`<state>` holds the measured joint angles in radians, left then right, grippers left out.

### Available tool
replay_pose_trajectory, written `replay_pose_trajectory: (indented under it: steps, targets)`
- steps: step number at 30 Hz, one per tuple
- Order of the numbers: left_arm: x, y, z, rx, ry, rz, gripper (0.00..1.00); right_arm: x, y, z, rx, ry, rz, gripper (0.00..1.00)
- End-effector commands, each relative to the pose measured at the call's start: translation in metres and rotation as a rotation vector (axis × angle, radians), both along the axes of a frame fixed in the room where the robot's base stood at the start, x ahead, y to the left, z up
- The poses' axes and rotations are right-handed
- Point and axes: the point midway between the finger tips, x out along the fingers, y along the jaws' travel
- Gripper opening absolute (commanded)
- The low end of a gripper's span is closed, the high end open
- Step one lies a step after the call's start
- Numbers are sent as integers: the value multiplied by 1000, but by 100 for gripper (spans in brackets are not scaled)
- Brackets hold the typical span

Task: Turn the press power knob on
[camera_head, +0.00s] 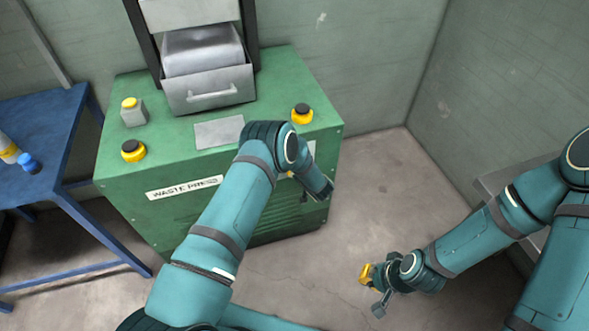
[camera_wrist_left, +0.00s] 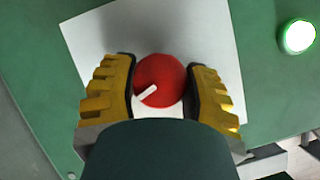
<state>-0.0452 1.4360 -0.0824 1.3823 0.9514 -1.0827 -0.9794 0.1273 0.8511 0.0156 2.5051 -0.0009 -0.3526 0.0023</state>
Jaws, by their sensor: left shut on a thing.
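The green waste press (camera_head: 170,215) stands against the back wall in the head view. In the left wrist view the red round power knob (camera_wrist_left: 163,80) with a white pointer mark sits on a white plate (camera_wrist_left: 185,35). The pointer slants, its outer end toward the lower left. My left gripper (camera_wrist_left: 164,85) has its yellow-backed fingers on both sides of the knob, shut on it. In the head view my left arm hides the knob and most of that gripper. My right gripper (camera_head: 372,287) hangs empty above the floor, its opening unclear.
A lit round white-green button (camera_wrist_left: 297,36) is right of the plate. The press top carries yellow-black buttons (camera_head: 133,151) (camera_head: 302,113), a grey box with a yellow button (camera_head: 132,111) and a drawer (camera_head: 208,90). A blue table (camera_head: 45,180) stands left. Floor at right is clear.

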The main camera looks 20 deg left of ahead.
Motion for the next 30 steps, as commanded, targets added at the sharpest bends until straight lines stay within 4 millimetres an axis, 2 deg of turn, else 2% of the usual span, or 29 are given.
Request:
replay_pose_trajectory:
  steps: [6, 15, 30]
  targets:
    - [0, -1, -2, 139, 91, -1, 12, 3, 0, -15, -1, -6, -1, 0]
    - [0, 0, -2, 259, 176, 0, 12, 5, -1, -26, -3, -13, -3, 0]
    - [-2, 0, -2, 298, 206, 0, 12, 6, -1, -28, -3, -14, -4, 0]
